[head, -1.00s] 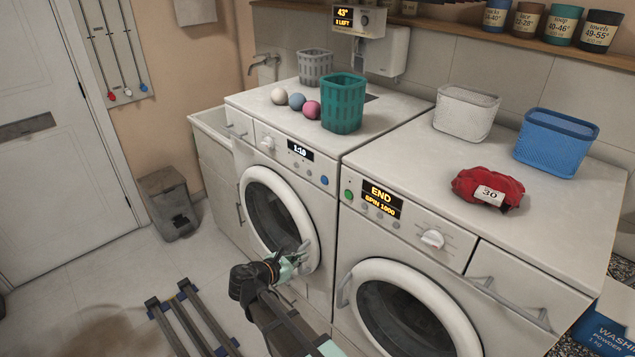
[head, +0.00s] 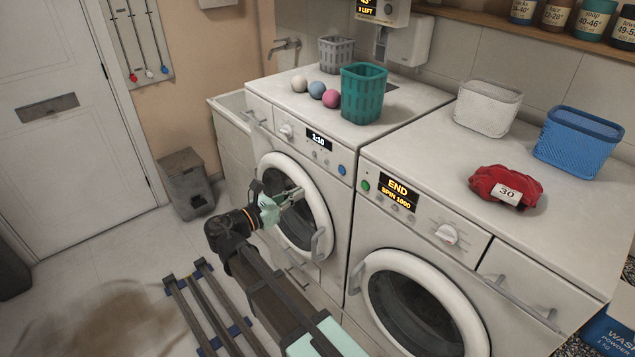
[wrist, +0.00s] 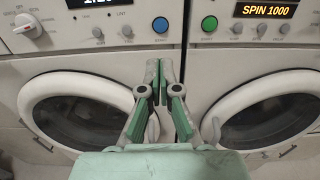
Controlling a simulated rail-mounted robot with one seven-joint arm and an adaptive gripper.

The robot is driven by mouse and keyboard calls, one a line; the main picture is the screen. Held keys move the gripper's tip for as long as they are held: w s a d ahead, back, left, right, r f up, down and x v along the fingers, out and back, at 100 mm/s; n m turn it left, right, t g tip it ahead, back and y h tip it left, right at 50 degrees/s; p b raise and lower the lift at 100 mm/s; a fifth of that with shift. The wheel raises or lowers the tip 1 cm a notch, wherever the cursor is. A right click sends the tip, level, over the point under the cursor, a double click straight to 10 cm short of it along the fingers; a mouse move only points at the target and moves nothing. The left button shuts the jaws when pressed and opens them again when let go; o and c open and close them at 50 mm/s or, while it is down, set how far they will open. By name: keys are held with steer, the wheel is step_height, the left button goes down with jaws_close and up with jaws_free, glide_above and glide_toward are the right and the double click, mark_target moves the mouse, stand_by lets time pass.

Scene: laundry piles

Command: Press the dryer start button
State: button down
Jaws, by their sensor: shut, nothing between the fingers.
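The left machine (head: 262,118) shows 1:10 on its display (head: 319,139) and has a round blue button (head: 342,169) at the right end of its panel. The right machine (head: 425,120) shows END and SPIN 1000 and has a green button (head: 365,186). My gripper (head: 297,193) is shut and empty, in front of the left machine's round door, lower than the blue button and left of it. In the wrist view the shut fingertips (wrist: 160,66) show below the blue button (wrist: 160,25) and green button (wrist: 209,24), apart from both.
Door handles (head: 318,244) and (head: 356,278) stick out from both machines. A teal basket (head: 362,95), coloured balls (head: 316,90), a red cloth bundle (head: 490,182) and white and blue baskets stand on top. A low dark rack (head: 205,300) lies on the floor.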

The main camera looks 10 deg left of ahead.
mark_target(341, 170)
steer(key=p+x, duration=0.4)
steer(key=x, duration=0.8)
steer(key=shift+w+d+r, duration=0.1)
steer(key=shift+w+d+p, duration=0.4)
steer(key=shift+w+d, duration=0.1)
steer(key=shift+w+d, duration=0.45)
steer(key=shift+w, duration=0.05)
steer(key=shift+s+a, duration=0.35)
steer(key=shift+s, duration=0.05)
steer(key=b+v, duration=0.3)
steer(key=v, duration=1)
steer(key=shift+a, duration=0.15)
